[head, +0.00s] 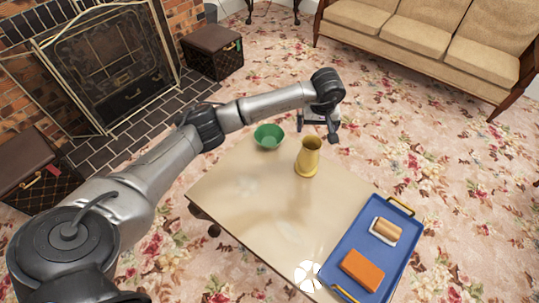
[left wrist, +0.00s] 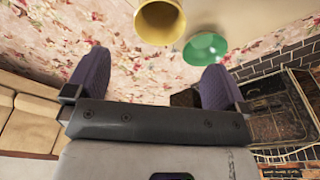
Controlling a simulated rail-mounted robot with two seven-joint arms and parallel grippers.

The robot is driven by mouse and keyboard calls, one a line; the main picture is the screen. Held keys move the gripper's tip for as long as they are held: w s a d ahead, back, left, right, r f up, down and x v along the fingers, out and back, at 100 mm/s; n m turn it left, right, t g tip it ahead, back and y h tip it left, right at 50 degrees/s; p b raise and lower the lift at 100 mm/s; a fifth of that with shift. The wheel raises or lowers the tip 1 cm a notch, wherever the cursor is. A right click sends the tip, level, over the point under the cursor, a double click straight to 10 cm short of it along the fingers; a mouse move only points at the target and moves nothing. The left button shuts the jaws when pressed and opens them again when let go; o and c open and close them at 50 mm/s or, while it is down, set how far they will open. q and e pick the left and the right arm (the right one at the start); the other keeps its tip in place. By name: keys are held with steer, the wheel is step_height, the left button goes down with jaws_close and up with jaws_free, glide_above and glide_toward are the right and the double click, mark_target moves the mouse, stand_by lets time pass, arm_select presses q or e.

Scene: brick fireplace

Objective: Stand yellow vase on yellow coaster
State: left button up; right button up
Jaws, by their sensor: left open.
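The yellow vase (head: 309,157) stands upright near the far right edge of the beige table. Its open mouth shows at the top of the left wrist view (left wrist: 160,22). I cannot make out a separate yellow coaster; whether the yellow at the vase's foot is only its base, I cannot tell. My left gripper (head: 322,130) is open and empty, just beyond the vase and the table's far edge in the head view. Its two dark fingers (left wrist: 153,75) are apart in the left wrist view, with the vase beyond them, not between them. My right gripper is not in view.
A green bowl (head: 268,137) sits at the table's far corner, left of the vase. A blue tray (head: 345,262) on the right holds an orange block (head: 363,270) and a tan-topped item (head: 385,231). The table's (head: 245,200) middle is clear. A sofa (head: 420,50) stands behind.

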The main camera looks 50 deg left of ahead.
arm_select(q)
steer(key=s+d+f+n+t+h, duration=0.1)
steer(key=s+d+f+n+h, duration=0.1)
steer(key=d+h, duration=0.65)
steer(key=s+d+f+n+t+h, duration=0.1)
steer(key=s+d+t+h, duration=0.15)
steer(key=d, duration=1.15)
steer(key=s+d+r+n+t+h, duration=0.3)
steer(key=d+r+n+t+h, duration=0.35)
steer(key=n, duration=0.55)
steer(key=s+a+n+t+y, duration=0.1)
steer(key=a+n+t+y, duration=0.35)
steer(key=n, duration=0.55)
steer(key=s+a+n+t+y, duration=0.25)
steer(key=n+t+y, duration=0.25)
steer(key=n, duration=0.6)
steer(key=s+a+f+n+g+y, duration=0.35)
steer(key=f+n, duration=0.25)
steer(key=n, duration=0.2)
steer(key=s+a+f+n+g+y, duration=0.3)
steer(key=s+a+f+n+y, duration=0.15)
steer(key=n, duration=0.25)
steer(key=s+f+n+g, duration=0.4)
steer(key=s+g, duration=0.1)
steer(key=s, duration=0.4)
steer(key=s+d+f+n+g+h, duration=0.1)
steer(key=s+f+n+g, duration=0.3)
steer(key=s, duration=0.6)
steer(key=shift+f+g, duration=0.4)
steer(key=shift+g, duration=0.2)
